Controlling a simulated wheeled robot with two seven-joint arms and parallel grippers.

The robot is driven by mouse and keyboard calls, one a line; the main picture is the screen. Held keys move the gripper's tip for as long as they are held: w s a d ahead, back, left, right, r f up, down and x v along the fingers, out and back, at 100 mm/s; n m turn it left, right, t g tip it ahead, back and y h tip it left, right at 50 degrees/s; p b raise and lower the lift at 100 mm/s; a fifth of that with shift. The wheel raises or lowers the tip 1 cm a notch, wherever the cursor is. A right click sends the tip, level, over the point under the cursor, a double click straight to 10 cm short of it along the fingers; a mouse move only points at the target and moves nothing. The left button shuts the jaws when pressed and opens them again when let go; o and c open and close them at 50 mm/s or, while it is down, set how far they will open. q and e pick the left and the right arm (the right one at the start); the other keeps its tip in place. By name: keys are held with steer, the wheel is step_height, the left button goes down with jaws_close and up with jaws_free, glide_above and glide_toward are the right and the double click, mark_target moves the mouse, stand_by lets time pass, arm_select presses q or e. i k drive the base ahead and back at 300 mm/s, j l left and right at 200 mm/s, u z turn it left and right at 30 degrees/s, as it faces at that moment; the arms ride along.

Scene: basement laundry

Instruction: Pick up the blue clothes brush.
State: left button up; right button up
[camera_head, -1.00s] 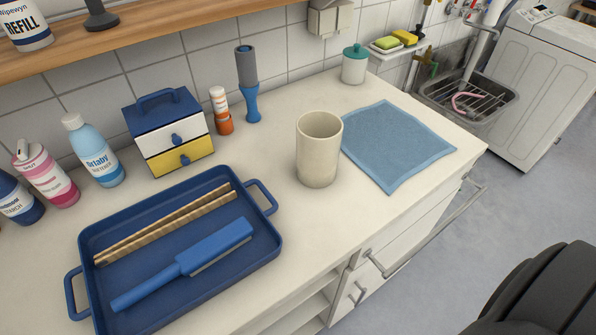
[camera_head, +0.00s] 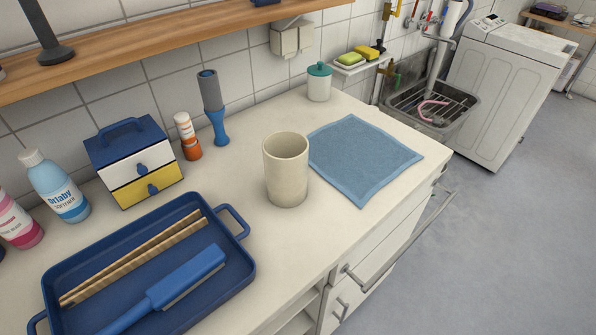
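The blue clothes brush (camera_head: 181,279) lies in the blue tray (camera_head: 232,247) on the counter at the lower left. Its broad head points to the upper right and its handle to the lower left, where the picture's bottom edge cuts it off. Beside it in the tray lie thin wooden sticks (camera_head: 135,256). Neither of my grippers is in view.
A beige cup (camera_head: 286,172) stands right of the tray, with a blue cloth (camera_head: 365,155) beyond it. A drawer box (camera_head: 136,166), a lint roller (camera_head: 213,108) and bottles (camera_head: 55,188) stand behind the tray. Open floor (camera_head: 470,260) lies to the right.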

mark_target(166, 292)
steer(key=k+j+u, duration=0.1)
steer(key=u, duration=0.3)
steer(key=k+j+u, duration=0.1)
steer(key=j+u, duration=0.15)
steer(key=u, duration=0.15)
